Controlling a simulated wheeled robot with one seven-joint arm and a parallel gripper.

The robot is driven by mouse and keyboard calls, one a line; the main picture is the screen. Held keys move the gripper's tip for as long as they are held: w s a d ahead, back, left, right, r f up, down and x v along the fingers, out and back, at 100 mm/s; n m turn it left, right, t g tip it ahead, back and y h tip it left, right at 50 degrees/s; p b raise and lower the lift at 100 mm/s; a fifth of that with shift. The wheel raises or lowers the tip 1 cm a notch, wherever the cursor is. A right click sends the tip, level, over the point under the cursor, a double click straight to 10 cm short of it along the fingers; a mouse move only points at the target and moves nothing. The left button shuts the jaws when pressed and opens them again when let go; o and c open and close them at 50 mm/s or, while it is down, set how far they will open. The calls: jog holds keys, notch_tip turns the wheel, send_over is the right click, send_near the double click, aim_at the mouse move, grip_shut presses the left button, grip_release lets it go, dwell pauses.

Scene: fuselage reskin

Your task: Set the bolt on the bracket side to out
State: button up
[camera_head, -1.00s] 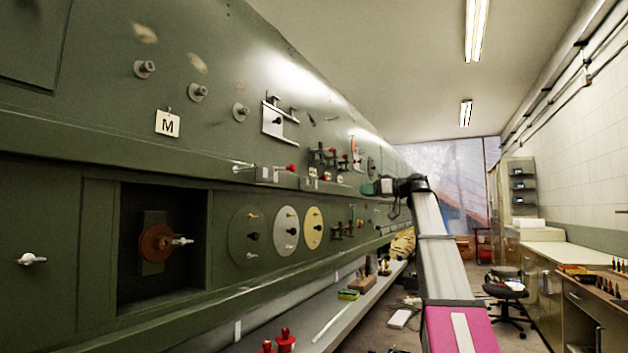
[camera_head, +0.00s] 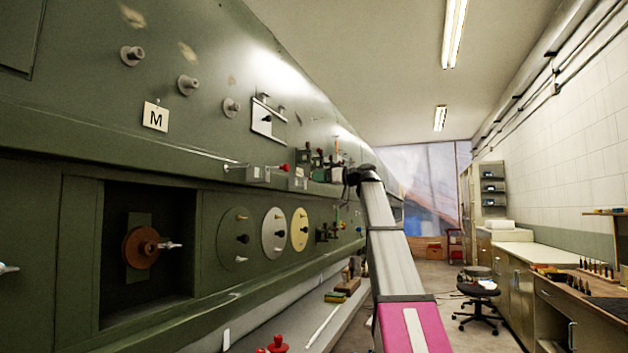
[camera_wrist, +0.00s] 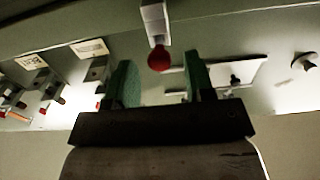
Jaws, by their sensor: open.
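My gripper (camera_wrist: 158,82) is open, its two green fingers pointing up in the wrist view. A red knob (camera_wrist: 159,58) on a pale block or rod (camera_wrist: 154,18) shows between the fingers, near their tips. I cannot tell whether they touch it. In the head view, a bolt with a red knob (camera_head: 285,168) sticks out from a grey block (camera_head: 257,174) on the panel ledge. A pale bracket plate with a dark knob (camera_head: 265,119) is above it. My gripper in the head view (camera_head: 333,162) is small and partly hidden by fixtures near the ledge.
A second grey block (camera_head: 298,183) and several small fixtures crowd the ledge. Three round dials (camera_head: 274,233) and a recess with a brown wheel (camera_head: 141,247) lie below. The floor right of my arm is mostly clear around a stool (camera_head: 478,290).

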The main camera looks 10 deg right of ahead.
jog(key=shift+x, duration=1.15)
grip_shut()
jog(key=v, duration=0.2)
jog(key=shift+s+d, duration=0.15)
jog(key=shift+d, duration=0.15)
grip_release()
jog(key=shift+d, duration=0.15)
jog(key=shift+s, duration=0.1)
